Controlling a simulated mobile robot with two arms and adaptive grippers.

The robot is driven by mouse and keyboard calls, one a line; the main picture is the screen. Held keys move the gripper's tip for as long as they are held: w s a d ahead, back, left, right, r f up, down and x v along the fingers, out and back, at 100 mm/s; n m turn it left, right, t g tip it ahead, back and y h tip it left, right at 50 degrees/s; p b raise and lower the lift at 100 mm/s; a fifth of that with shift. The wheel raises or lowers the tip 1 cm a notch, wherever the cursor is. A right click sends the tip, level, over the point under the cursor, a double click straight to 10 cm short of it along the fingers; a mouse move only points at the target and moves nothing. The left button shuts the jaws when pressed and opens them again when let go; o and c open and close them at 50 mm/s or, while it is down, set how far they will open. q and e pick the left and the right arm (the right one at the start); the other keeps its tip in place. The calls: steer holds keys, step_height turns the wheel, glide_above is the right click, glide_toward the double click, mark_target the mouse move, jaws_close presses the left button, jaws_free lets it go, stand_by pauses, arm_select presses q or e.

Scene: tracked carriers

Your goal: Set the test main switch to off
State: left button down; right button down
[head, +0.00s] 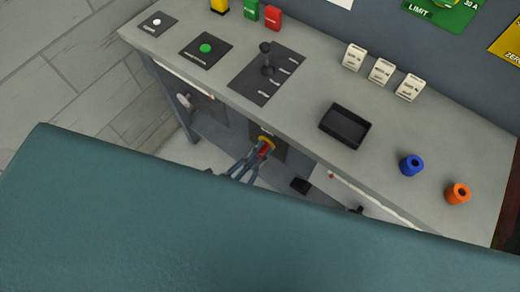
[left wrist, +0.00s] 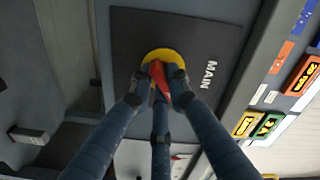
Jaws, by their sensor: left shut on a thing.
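The main switch is a red handle (left wrist: 158,76) on a round yellow plate (left wrist: 163,55), set on a dark panel (left wrist: 135,30) lettered MAIN. In the head view the switch's yellow plate (head: 267,140) shows on the front face of the bench, below the top edge. My left gripper (head: 257,155) reaches up to it. In the left wrist view its fingers (left wrist: 160,80) are shut on the red handle, which looks slanted against the MAIN lettering. The fingers partly hide the handle, and no position marks can be read. My right gripper is not in view.
The grey bench top (head: 310,105) bears a lever plate (head: 267,73), a green button (head: 205,48), a black tray (head: 345,126), several white blocks, a blue ring (head: 411,165) and an orange ring (head: 457,194). A small grey knob (head: 184,101) sits left on the front.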

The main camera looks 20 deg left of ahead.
arm_select(q)
steer(key=n, duration=0.5)
steer(key=shift+d+r+n+p, duration=0.1)
steer(key=shift+n+p, duration=0.2)
steer(key=shift+p, duration=0.1)
steer(key=shift+n, duration=2.2)
steer(key=c, duration=1.7)
jaws_free()
steer(key=shift+o, duration=0.2)
steer(key=shift+s, duration=0.15)
steer(key=v, duration=1.2)
